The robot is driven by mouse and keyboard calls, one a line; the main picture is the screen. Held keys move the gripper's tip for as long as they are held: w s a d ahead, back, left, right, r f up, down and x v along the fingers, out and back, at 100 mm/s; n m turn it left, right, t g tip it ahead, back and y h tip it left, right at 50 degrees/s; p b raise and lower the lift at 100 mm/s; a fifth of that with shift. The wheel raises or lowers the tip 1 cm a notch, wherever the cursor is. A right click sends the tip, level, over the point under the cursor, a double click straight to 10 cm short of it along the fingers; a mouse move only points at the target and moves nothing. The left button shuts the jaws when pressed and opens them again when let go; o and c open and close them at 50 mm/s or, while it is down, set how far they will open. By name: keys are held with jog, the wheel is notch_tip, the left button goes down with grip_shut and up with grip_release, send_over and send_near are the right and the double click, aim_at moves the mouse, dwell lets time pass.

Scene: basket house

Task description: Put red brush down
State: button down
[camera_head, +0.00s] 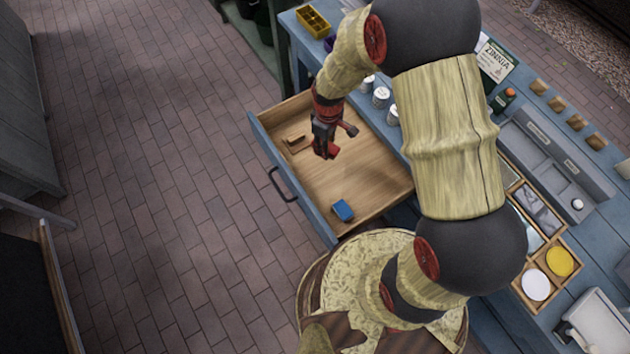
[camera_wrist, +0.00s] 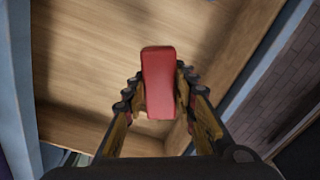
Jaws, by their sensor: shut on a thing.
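The red brush (camera_wrist: 159,78) is held between the fingers of my gripper (camera_wrist: 157,98) in the wrist view. Its red top faces the camera, and its underside is hidden. In the head view my gripper (camera_head: 331,138) hangs over the open wooden drawer (camera_head: 375,172). The brush is hard to tell there from the red parts of the gripper. The wrist view shows the drawer's bare wooden floor (camera_wrist: 85,60) behind the brush, with a gap that I cannot measure.
A blue item (camera_head: 342,210) lies at the drawer's near end, and a brown item (camera_head: 298,144) lies at its left side. The drawer floor between them looks clear. The blue workbench (camera_head: 545,100) carries white cups (camera_head: 381,97), a green bottle (camera_head: 503,100) and trays.

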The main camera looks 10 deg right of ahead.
aim_at(319, 178)
jog(key=s+f+n+b, duration=0.1)
jog(key=f, duration=0.3)
jog(key=s+a+f+n+b, duration=0.1)
jog(key=f+b, duration=0.1)
jog(key=f, duration=0.3)
jog(key=s+a+f+n+b, duration=0.1)
jog(key=f+n, duration=0.1)
jog(key=f, duration=0.2)
jog(key=shift+a+f+b, duration=0.25)
jog(key=shift+f+b, duration=0.05)
jog(key=shift+b, duration=0.05)
jog(key=shift+f, duration=0.2)
jog(key=c, duration=1.4)
grip_release()
jog(key=shift+s+f, duration=0.1)
